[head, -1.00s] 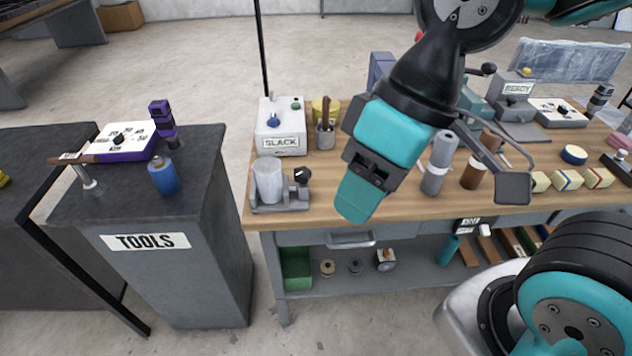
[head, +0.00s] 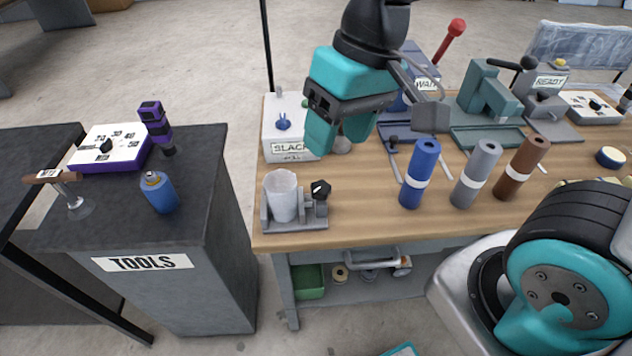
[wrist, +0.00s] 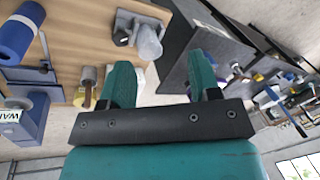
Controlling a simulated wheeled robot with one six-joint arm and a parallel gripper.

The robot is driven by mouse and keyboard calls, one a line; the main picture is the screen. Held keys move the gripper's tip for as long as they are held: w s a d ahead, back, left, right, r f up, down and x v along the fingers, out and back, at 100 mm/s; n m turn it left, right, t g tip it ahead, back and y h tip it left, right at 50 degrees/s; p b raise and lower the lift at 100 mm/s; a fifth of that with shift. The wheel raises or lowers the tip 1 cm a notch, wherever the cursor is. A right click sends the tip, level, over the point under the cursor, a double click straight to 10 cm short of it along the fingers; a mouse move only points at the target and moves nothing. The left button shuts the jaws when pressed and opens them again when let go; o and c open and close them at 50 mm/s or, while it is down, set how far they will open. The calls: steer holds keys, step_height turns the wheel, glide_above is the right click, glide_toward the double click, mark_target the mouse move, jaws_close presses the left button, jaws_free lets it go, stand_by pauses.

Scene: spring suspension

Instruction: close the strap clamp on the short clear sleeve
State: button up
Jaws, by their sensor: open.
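The short clear sleeve (head: 283,196) stands upright in a grey clamp fixture (head: 292,225) at the front left corner of the wooden bench. A black knob (head: 321,189) sits on a post to the right of the sleeve. In the wrist view the sleeve (wrist: 149,45) and fixture lie beyond my left finger, toward the top. My gripper (head: 335,145) is open and empty, above the bench, behind and to the right of the sleeve. Its two teal fingers also show apart in the wrist view (wrist: 160,88). Whether the strap is closed around the sleeve cannot be told.
The SLACK box (head: 290,145) stands behind the fixture. Blue (head: 420,172), grey (head: 476,175) and brown (head: 522,167) cylinders stand to the right. The TOOLS cabinet (head: 190,275) stands left across a gap. Bench surface between fixture and blue cylinder is clear.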

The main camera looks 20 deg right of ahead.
mark_target(320, 187)
steer(key=w+d+f+m+h+b, duration=0.1)
steer(key=w+d+f+m, duration=0.1)
steer(key=w+f+m, duration=0.3)
steer(key=w+d+f+m+h, duration=0.1)
steer(key=w+f+m+h, duration=0.15)
steer(key=w, duration=0.45)
steer(key=shift+m+y, duration=0.25)
steer(key=shift+y, duration=0.1)
steer(key=f, duration=1.5)
steer(key=shift+w+d+f, duration=0.15)
steer(key=shift+d+f, duration=0.05)
steer(key=shift+f, duration=0.7)
steer(key=c, duration=0.7)
steer(key=shift+o, duration=0.2)
steer(key=shift+m, duration=0.5)
steer(key=o, duration=0.7)
steer(key=shift+c, duration=0.2)
